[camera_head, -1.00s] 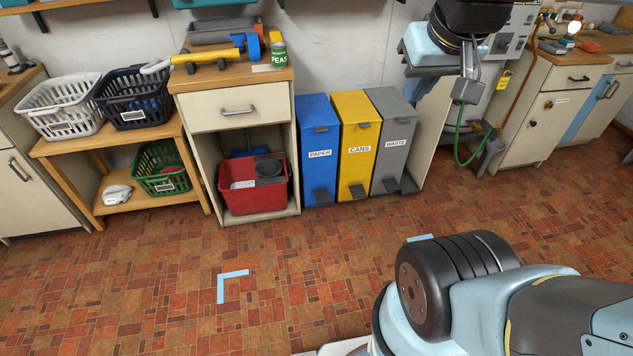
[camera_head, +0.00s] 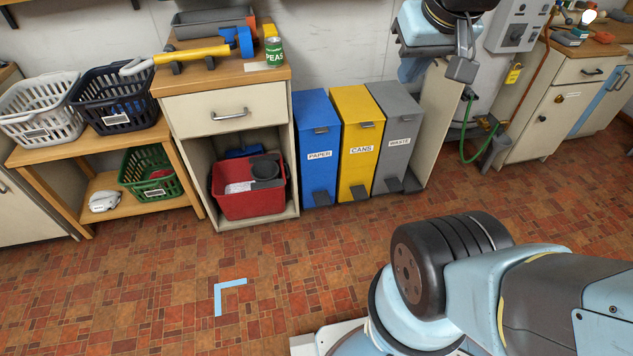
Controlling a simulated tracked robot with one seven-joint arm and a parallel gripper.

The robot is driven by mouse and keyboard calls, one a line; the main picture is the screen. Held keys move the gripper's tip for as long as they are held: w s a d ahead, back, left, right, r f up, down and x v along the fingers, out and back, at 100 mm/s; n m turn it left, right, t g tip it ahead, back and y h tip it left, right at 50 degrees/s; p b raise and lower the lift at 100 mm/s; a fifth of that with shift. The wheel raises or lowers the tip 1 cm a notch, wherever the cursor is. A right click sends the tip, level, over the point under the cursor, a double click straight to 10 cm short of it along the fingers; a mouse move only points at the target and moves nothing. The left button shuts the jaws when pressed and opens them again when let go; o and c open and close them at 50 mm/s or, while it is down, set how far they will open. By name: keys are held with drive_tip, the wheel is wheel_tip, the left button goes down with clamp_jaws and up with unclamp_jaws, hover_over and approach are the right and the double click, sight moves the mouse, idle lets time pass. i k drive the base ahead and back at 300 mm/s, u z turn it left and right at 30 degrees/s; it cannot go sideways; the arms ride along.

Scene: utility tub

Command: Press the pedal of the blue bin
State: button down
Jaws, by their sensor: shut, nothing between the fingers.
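The blue bin (camera_head: 318,140), labelled PAPER, stands at the left end of a row of three bins. Its lid is down. Its dark pedal (camera_head: 321,198) sticks out at the bottom front, just above the floor. My gripper (camera_head: 461,68) hangs at the upper right, shut and empty, pointing down. In the picture it is right of and above the blue bin, near the top of the grey bin, apart from it. Nothing hides the blue bin's front or its pedal.
A yellow CANS bin (camera_head: 360,140) and a grey WASTE bin (camera_head: 398,135) stand right of the blue bin. A cabinet (camera_head: 228,115) with a red tub (camera_head: 250,200) stands on its left. The tiled floor (camera_head: 300,270) in front is clear, apart from a light blue corner mark (camera_head: 222,288).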

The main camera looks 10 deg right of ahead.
sight(322, 199)
drive_tip(key=u, duration=0.2)
drive_tip(key=k, duration=0.55)
drive_tip(key=z, duration=0.2)
drive_tip(key=i, duration=1.55)
drive_tip(key=u, duration=0.05)
